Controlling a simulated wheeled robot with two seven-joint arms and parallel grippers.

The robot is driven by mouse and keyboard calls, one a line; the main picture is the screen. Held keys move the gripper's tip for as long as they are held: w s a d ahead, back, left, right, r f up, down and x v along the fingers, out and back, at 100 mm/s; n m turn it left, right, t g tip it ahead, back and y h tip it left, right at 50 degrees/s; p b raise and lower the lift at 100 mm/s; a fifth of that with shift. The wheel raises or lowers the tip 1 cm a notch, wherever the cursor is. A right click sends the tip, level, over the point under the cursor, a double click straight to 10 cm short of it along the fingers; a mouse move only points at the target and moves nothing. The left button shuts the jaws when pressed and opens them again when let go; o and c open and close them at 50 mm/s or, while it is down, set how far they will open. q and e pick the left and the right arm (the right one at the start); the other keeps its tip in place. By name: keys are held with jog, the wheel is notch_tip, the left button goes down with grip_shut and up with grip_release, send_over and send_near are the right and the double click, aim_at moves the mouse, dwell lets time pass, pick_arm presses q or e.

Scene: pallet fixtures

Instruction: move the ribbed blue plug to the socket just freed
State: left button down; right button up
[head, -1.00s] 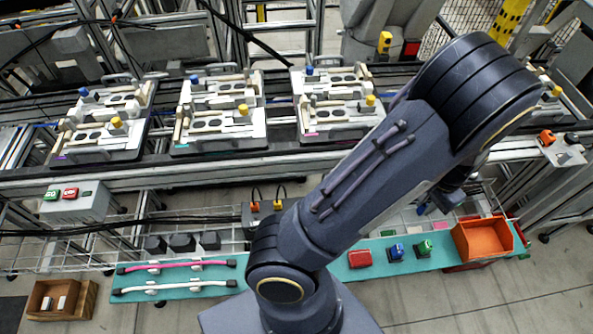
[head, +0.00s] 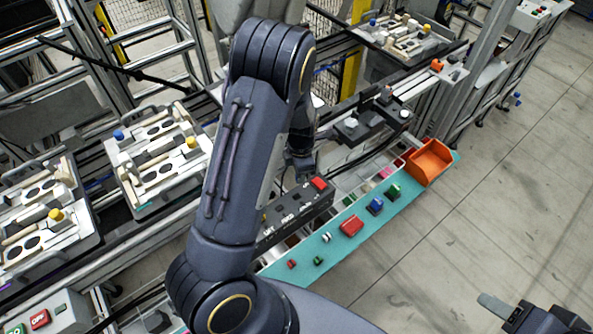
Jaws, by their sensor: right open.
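A blue block-like piece (head: 376,205) stands on the teal shelf (head: 345,257), between a red one (head: 351,226) and a green one (head: 393,191). It is too small to tell whether it is ribbed or is the plug. A dark panel box (head: 290,213) with white lettering and a red piece on top is partly behind my left arm; I cannot tell which socket is free. My right gripper (head: 520,315) is at the bottom right, open, apart from the shelf and partly cut off by the frame.
Small red and green pieces (head: 318,260) lie on the near shelf. An orange bin (head: 430,162) is at its far end. Pallet fixtures (head: 160,160) line the conveyor. A dark piece (head: 375,125) with pale round ends is beyond the panel. The floor at right is clear.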

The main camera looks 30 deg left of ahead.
pick_arm(q)
jog(key=shift+a+f+n, duration=0.15)
jog(key=shift+a+n, duration=0.15)
jog(key=shift+n, duration=0.8)
jog(key=shift+a+f+n, duration=0.25)
jog(key=shift+f+n, duration=0.05)
jog(key=shift+n, duration=0.8)
notch_tip(320, 180, down, 5)
jog(key=b, duration=0.4)
jog(key=shift+f+b, duration=0.15)
jog(key=shift+b, duration=0.15)
jog(key=shift+f+b, duration=0.5)
jog(key=shift+f, duration=0.2)
jog(key=shift+f+b, duration=0.6)
jog(key=shift+f, duration=0.35)
jog(key=c, duration=1.3)
grip_release()
